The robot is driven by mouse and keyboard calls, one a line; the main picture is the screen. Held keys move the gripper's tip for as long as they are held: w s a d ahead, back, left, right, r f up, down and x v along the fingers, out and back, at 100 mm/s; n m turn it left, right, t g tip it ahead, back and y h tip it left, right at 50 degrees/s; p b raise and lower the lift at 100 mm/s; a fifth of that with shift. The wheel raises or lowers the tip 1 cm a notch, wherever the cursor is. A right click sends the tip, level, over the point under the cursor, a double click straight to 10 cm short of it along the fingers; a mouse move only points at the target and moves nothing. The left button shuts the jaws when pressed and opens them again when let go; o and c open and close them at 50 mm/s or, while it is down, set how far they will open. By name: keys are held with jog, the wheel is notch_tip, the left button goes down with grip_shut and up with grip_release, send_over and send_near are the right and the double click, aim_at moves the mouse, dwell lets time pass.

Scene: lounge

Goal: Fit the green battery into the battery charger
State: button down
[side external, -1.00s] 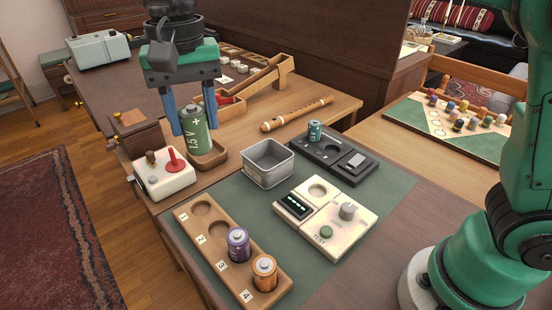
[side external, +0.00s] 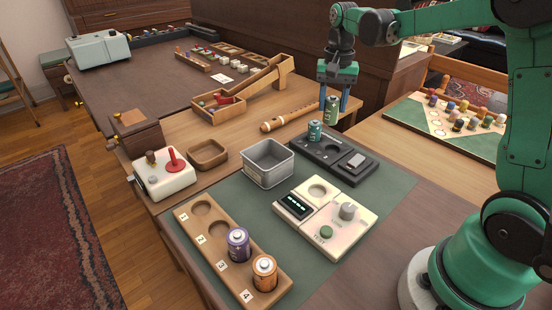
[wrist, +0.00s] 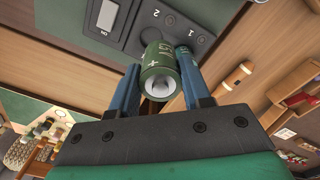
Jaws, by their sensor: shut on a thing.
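My gripper (side external: 334,106) is shut on the green battery (side external: 331,112), which it holds upright by its sides. In the wrist view the green battery (wrist: 160,70) sits between the two blue fingers. The dark grey battery charger (side external: 332,166) lies on the green mat, with a light switch block at its right end. A teal battery (side external: 315,132) stands at its far left end. The held battery appears above the charger's far side; its exact height is unclear. In the wrist view the charger (wrist: 126,30) shows the marks 1, 2 and ON, and is partly hidden by the batteries.
A metal tin (side external: 268,165) and a cream tester (side external: 322,232) with a knob stand near the charger. A wooden rack (side external: 212,258) holds a purple and an orange battery. A flute (side external: 292,117) lies behind. The wooden tray (side external: 207,154) is empty.

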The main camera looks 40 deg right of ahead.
jog(key=shift+s+d+f, duration=0.15)
jog(key=shift+d+f, duration=0.1)
jog(key=shift+f, duration=0.9)
jog(key=shift+s+d+f, duration=0.1)
jog(key=shift+d+f, duration=0.2)
jog(key=shift+f, duration=0.8)
jog(key=shift+s+d+f, duration=0.15)
jog(key=shift+d+f, duration=0.1)
jog(key=shift+f, duration=0.9)
jog(key=shift+f, duration=0.95)
jog(key=shift+c, duration=1.6)
grip_release()
jog(key=shift+r, duration=0.1)
notch_tip(320, 180, up, 7)
jog(key=shift+r, duration=0.2)
jog(key=shift+a, duration=0.1)
